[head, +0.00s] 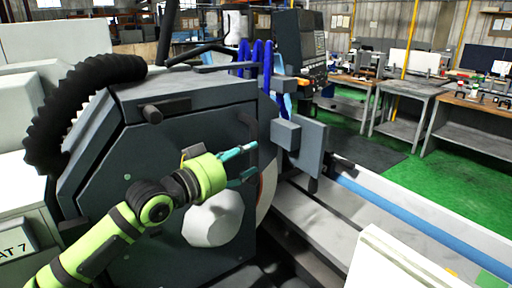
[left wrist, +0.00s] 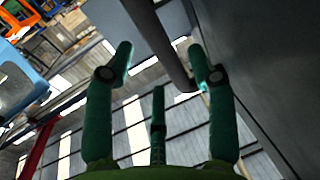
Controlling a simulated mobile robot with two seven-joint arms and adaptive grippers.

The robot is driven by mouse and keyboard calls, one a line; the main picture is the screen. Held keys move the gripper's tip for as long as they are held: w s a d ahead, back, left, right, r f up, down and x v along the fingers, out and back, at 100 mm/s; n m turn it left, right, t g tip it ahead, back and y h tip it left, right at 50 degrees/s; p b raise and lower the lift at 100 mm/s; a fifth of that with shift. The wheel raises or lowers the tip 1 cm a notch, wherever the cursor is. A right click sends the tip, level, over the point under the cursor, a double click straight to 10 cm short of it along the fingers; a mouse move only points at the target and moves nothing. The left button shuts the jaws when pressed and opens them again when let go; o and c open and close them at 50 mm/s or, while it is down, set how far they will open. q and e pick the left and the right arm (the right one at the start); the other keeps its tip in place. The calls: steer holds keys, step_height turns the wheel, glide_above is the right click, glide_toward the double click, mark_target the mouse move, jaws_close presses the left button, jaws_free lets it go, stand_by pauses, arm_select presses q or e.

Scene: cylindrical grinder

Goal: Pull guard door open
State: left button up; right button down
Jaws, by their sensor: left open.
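The guard door (head: 190,115) is the dark grey panel of the wheel housing, and its flat face fills the right of the left wrist view (left wrist: 262,60). A dark bar handle (head: 249,124) stands near the panel's right edge. In the left wrist view the handle (left wrist: 163,45) runs down from the top and bends towards the panel between the fingertips. My left gripper (head: 251,160) is open in front of the panel, with teal fingers spread; its fingers also show in the left wrist view (left wrist: 160,70). Contact with the handle cannot be told. My right gripper is out of view.
A black ribbed hose (head: 75,110) curves at the left of the housing. A grey block and plate (head: 305,140) stand just right of the gripper. A control panel (head: 300,50) is behind. Workbenches (head: 405,90) stand farther off beside green floor (head: 430,180).

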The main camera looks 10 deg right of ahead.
mark_target(254, 153)
arm_select(q)
steer(key=shift+p+x, duration=0.75)
steer(key=shift+x, duration=1.5)
jaws_close()
